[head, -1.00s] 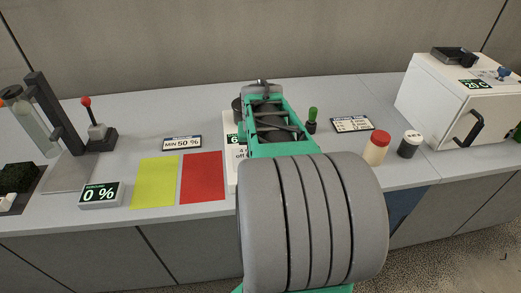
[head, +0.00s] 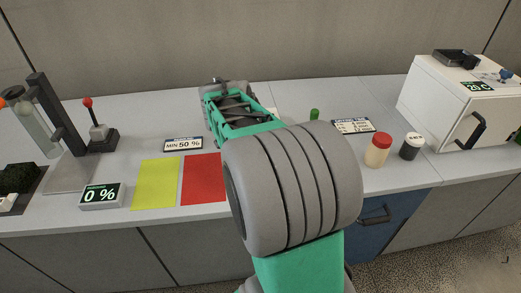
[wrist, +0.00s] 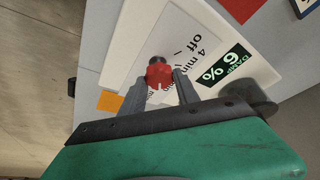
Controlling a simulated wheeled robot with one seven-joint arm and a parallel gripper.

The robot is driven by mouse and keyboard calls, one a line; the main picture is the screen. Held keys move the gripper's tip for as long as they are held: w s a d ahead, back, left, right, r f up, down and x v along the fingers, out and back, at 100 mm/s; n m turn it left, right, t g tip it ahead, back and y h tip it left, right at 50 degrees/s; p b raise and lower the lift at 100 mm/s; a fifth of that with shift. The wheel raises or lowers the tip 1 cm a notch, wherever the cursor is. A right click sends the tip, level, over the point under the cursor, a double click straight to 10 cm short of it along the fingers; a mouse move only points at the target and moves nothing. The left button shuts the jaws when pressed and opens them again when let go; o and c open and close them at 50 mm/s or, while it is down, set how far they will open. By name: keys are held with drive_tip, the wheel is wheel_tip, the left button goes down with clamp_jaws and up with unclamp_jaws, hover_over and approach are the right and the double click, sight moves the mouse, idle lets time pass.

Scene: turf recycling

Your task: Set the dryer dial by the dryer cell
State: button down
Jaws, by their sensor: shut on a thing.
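The dryer dial is a red knob (wrist: 159,75) in the wrist view, with a white mark on its near face. It stands on a white panel (wrist: 205,52) printed with "4 min" and "off". A dark display on the panel reads "DAMP 6 %" (wrist: 223,65). My gripper (wrist: 160,83) is shut on the red knob, one grey finger on each side. In the head view my arm hides the dial, most of the panel and my fingers.
Yellow (head: 156,183) and red (head: 203,178) mats lie left of my arm, beside a "0 %" display (head: 102,196). A red-capped jar (head: 378,150), a dark jar (head: 411,147) and a white oven-like box (head: 460,105) stand right.

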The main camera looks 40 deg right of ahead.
idle(0.4)
drive_tip(key=c, duration=0.9)
unclamp_jaws()
drive_tip(key=shift+r, duration=0.1)
drive_tip(key=v, duration=0.7)
drive_tip(key=shift+r+p, duration=0.3)
drive_tip(key=shift+p, duration=0.05)
drive_tip(key=shift+a, duration=0.1)
